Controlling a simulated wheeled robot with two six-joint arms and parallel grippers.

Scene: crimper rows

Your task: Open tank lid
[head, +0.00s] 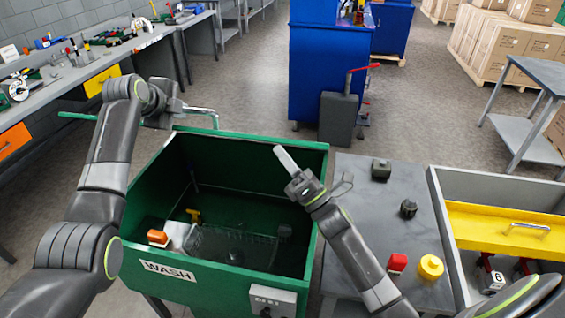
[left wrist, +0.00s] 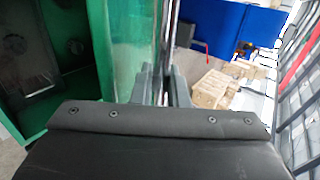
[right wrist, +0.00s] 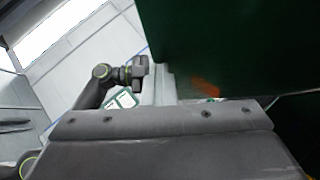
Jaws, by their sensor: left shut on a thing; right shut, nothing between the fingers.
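The green wash tank (head: 215,283) stands open in the head view, with its inside visible. The green lid (head: 75,115) shows almost edge-on behind the tank's back left. A metal handle bar (head: 203,112) is beside it, partly hidden by my left arm. My left gripper (head: 168,108) is at this bar. In the left wrist view its fingers (left wrist: 165,85) are shut on the bar, next to a green panel. My right gripper (head: 287,158) is shut and empty above the tank's right rim. Its fingers also show in the right wrist view (right wrist: 162,85), near a dark green surface.
In the tank lie an orange-and-white item (head: 158,237), a yellow item (head: 194,215) and a dark basket (head: 225,243). A grey table (head: 385,225) with small parts stands to the right, then a grey bin (head: 455,195) with a yellow panel. A blue cabinet (head: 325,70) stands behind.

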